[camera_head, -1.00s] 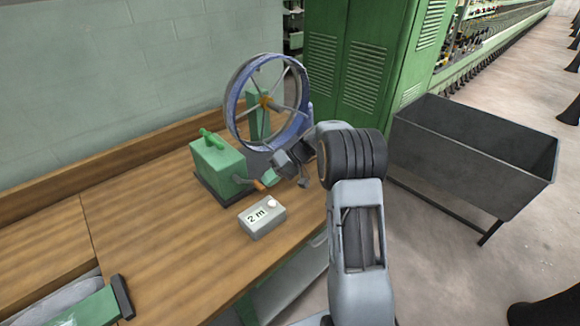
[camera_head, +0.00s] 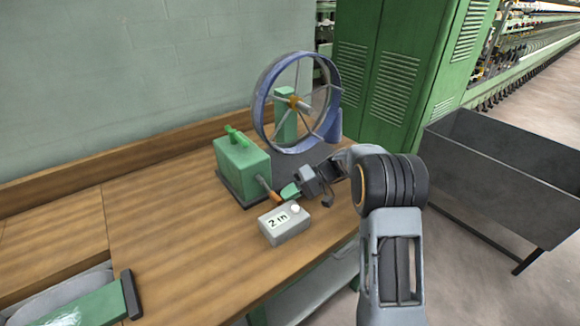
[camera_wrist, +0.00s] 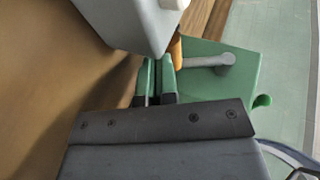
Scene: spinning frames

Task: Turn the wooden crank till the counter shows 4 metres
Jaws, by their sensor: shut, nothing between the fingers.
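The wooden crank handle (camera_head: 272,195) sticks out from a grey crank arm (camera_wrist: 205,62) on the green gear box (camera_head: 243,165). The grey counter box (camera_head: 284,226) stands in front of the green box and reads 2 m. The blue-rimmed wheel (camera_head: 258,103) stands behind on the bench. My gripper (camera_head: 290,191) is at the handle's right end in the head view. In the wrist view its green fingers (camera_wrist: 156,72) are shut with nothing between them, and the orange-brown handle (camera_wrist: 177,52) is just beyond their tips. Whether the fingertips touch the handle I cannot tell.
The wooden bench (camera_head: 180,235) is clear left of the counter. A wall (camera_head: 100,80) rises behind it. A green cabinet (camera_head: 395,75) and a grey metal bin (camera_head: 500,170) stand to the right. Another green device (camera_head: 85,305) is at front left.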

